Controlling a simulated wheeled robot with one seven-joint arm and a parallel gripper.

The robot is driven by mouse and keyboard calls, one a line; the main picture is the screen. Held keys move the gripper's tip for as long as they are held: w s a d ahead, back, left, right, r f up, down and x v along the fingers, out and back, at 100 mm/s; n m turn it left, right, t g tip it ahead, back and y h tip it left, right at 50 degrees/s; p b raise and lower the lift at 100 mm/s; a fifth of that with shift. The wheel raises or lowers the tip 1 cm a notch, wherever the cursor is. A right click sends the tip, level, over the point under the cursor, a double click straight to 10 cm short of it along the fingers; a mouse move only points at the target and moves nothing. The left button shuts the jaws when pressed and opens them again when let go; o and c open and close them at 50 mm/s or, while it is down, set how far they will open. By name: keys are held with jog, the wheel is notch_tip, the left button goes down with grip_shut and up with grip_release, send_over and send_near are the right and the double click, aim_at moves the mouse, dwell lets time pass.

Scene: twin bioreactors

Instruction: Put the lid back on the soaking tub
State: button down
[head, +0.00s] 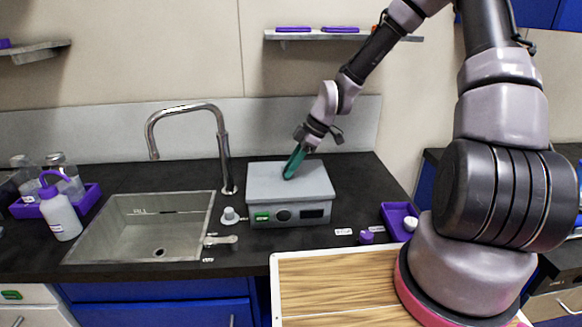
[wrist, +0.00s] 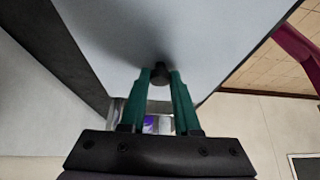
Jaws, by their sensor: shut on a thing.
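The soaking tub (head: 290,214) is a grey box with a green switch, a dark dial and a dark display on its front. It stands on the dark counter right of the sink. Its flat light grey lid (head: 318,180) is over the tub's top and looks level; I cannot tell whether a thin gap remains beneath it. My gripper (head: 289,176) comes down from the upper right with green fingers, shut on the lid's small dark knob. In the wrist view the knob (wrist: 160,72) sits between the fingertips, against the lid's pale surface (wrist: 215,40). The tub's inside is hidden.
A sink (head: 150,228) with a tall curved faucet (head: 222,150) is left of the tub. A purple tray (head: 398,214) lies to its right. A white wash bottle (head: 62,216) stands at far left. A wooden-topped surface (head: 335,280) is in front.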

dwell(0.4)
jog(key=c, duration=0.6)
grip_release()
jog(key=shift+o, duration=0.2)
jog(key=o, duration=0.5)
jog(key=shift+f, duration=0.1)
jog(key=shift+r, duration=3.55)
